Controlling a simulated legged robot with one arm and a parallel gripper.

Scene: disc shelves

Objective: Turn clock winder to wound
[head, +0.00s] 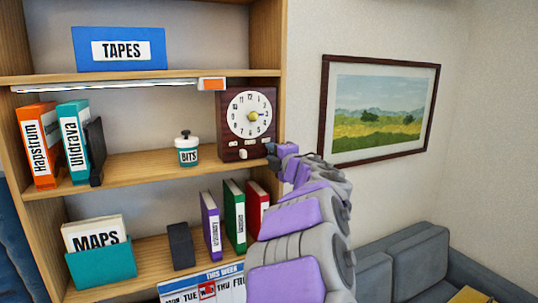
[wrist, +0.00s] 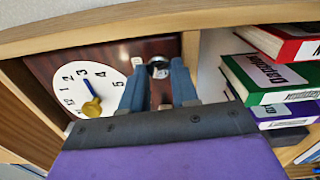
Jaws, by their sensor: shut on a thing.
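The clock (head: 246,123) is a dark wooden box with a cream face, standing on the middle shelf at its right end. It also shows in the wrist view (wrist: 140,50), turned on its side, with a blue hand and a yellow piece at the dial centre. The winder (wrist: 159,67) is a small silvery knob on the clock's front, near a lower corner. My gripper (wrist: 160,72) has its two blue-grey fingers on either side of the knob and is shut on it. In the head view my gripper (head: 272,155) hides the winder at the clock's lower right.
A BITS jar (head: 187,150) stands left of the clock. An orange-ended light strip (head: 212,84) runs under the shelf above. Purple, green and red binders (head: 235,213) stand on the shelf below. A framed picture (head: 380,107) hangs on the wall at right.

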